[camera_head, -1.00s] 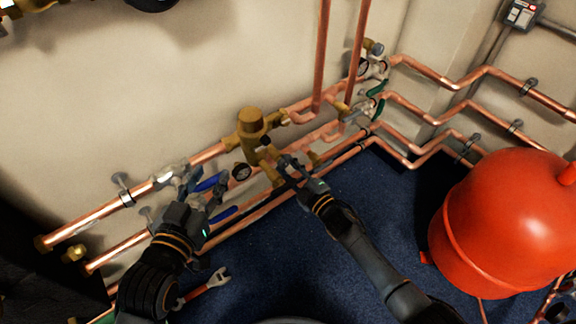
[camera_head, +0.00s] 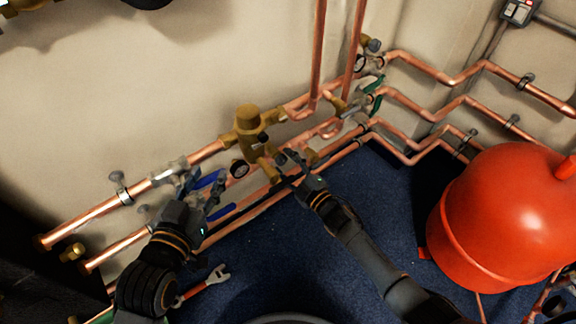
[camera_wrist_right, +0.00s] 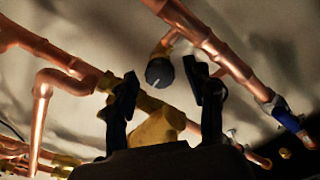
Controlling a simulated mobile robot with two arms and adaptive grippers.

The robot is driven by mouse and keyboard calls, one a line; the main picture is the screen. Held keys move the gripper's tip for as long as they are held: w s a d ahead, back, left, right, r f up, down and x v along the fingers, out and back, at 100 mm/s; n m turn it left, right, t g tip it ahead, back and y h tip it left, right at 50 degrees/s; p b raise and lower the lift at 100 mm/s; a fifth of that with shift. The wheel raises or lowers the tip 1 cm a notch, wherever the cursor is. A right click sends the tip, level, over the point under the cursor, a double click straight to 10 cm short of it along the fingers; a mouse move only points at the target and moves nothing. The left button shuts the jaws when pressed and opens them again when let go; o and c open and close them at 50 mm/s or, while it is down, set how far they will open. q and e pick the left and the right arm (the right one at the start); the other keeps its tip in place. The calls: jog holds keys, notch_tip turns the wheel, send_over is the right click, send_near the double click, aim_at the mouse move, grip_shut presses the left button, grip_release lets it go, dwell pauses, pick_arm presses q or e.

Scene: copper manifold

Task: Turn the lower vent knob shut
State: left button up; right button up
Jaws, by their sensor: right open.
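A round dark knob (camera_wrist_right: 159,72) with a pale mark on its face shows in the right wrist view, on a brass stem under a copper pipe. My right gripper (camera_wrist_right: 165,92) is open, with one finger on each side of the knob in that picture. I see no clear contact, and the depth is hard to judge. In the head view my right gripper (camera_head: 286,168) is in front of the brass fittings and hides part of them. A dark knob (camera_head: 262,138) shows above it on the brass valve body. My left gripper (camera_head: 203,192) has its fingers apart near the blue levers.
A red tank (camera_head: 505,220) stands at the right. A wrench (camera_head: 205,286) lies on the blue floor (camera_head: 290,270), which is mostly clear between my arms.

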jog(key=v, duration=1.2)
